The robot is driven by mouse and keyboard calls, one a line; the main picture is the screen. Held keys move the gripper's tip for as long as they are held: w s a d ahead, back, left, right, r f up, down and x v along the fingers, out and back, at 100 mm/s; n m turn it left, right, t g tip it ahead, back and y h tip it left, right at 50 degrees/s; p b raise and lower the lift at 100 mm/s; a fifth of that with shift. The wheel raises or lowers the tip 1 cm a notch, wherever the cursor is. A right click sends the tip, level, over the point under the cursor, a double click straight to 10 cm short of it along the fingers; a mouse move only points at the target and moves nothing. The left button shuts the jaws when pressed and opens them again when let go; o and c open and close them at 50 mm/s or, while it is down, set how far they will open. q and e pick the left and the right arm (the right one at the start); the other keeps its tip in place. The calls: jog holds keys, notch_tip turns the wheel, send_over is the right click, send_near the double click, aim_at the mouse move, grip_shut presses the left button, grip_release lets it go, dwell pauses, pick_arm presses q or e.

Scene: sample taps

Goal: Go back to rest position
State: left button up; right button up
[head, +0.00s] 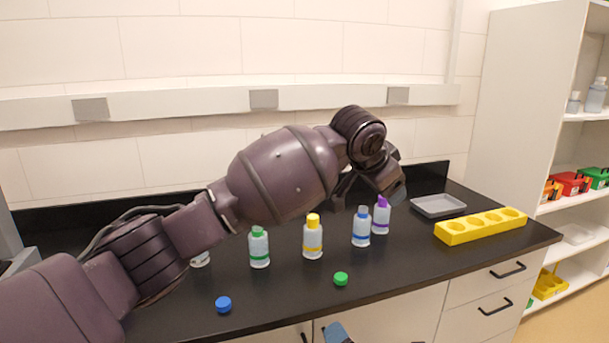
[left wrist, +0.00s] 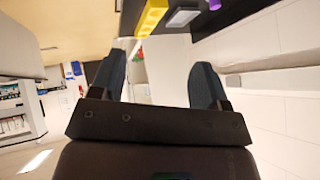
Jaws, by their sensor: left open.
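My left arm reaches across the head view from the left. Its gripper (head: 397,188) is above the counter by the purple-capped bottle (head: 381,215). The left wrist view shows its two fingers (left wrist: 157,78) spread apart with nothing between them. A blue-capped bottle (head: 361,227), a yellow-capped bottle (head: 312,238) and a green-capped bottle (head: 258,248) stand upright nearby. Another bottle (head: 200,260) is mostly hidden behind my arm. A blue-grey tip (head: 336,333) at the bottom edge looks like part of my right gripper; its jaws cannot be made out.
A loose blue cap (head: 223,304) and green cap (head: 341,279) lie near the front of the black counter (head: 420,256). A grey tray (head: 438,205) and a yellow holed rack (head: 481,226) are at the right. Shelves (head: 580,207) stand beyond. A wall rises behind the counter.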

pick_arm(q)
jog(key=s+a+f+n+t, duration=0.3)
jog(key=a+f+n+t, duration=0.15)
jog(key=a+f, duration=0.7)
jog(key=s+a+f+n+t, duration=0.35)
jog(key=a+f+t, duration=0.4)
jog(key=a, duration=0.65)
jog(key=s+a+f+n+g+y, duration=0.1)
jog(key=s+a+f+g+y, duration=0.1)
jog(key=s+a+f, duration=0.4)
jog(key=s+a+f+n+g+y, duration=0.1)
jog(key=s+a+f, duration=0.4)
jog(key=s+f, duration=0.7)
jog(key=s+a+f+n+g+y, duration=0.2)
jog(key=s+a+f+g, duration=0.2)
jog(key=s+f, duration=0.5)
jog(key=s+a, duration=0.2)
jog(key=shift+a+y, duration=0.3)
jog(key=shift+y, duration=0.1)
pick_arm(e)
jog(key=s+d+f+m+g+h, duration=0.4)
jog(key=s+d+f+m, duration=1.5)
jog(key=m, duration=0.8)
jog(key=shift+s+d+f+h, duration=0.2)
jog(key=shift+s+d+h, duration=0.1)
jog(key=shift+s+h, duration=0.5)
